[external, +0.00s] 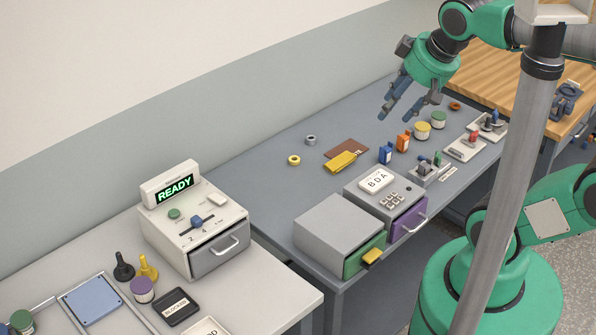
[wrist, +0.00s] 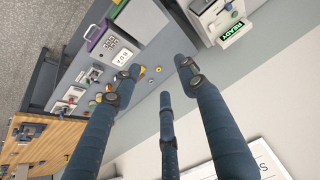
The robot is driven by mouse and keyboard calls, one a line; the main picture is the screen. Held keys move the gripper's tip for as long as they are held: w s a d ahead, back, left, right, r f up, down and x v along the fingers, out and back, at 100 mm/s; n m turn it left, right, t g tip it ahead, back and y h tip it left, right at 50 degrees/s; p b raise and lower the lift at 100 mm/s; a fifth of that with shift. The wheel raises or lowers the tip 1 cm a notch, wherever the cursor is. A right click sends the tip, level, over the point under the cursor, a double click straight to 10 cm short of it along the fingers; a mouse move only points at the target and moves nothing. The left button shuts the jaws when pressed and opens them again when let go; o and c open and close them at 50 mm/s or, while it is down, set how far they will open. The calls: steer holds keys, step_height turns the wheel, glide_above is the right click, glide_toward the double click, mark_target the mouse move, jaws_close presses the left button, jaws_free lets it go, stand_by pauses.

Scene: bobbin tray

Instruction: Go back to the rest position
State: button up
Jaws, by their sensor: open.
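My gripper (external: 401,106) is open and empty. In the external view it hangs in the air above the back of the grey-blue table (external: 272,152), with its fingers pointing down. The wrist view shows the spread fingers of my gripper (wrist: 158,82) with nothing between them. Beyond them lie the table, the wall and, upper right, the machine with the green READY display (wrist: 236,32). That machine (external: 196,225) stands on the left bench in the external view, its grey drawer shut.
Small bottles, jars and switch fixtures (external: 466,147) stand on the table's right part. A grey cabinet (external: 338,232) and a keypad box (external: 385,190) are at its front edge. The air around my gripper looks clear.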

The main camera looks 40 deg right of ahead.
steer(key=shift+s+d, duration=0.15)
steer(key=shift+s, duration=0.1)
steer(key=shift+f, duration=0.15)
step_height(320, 180, down, 10)
steer(key=b, duration=1)
steer(key=shift+r, duration=0.2)
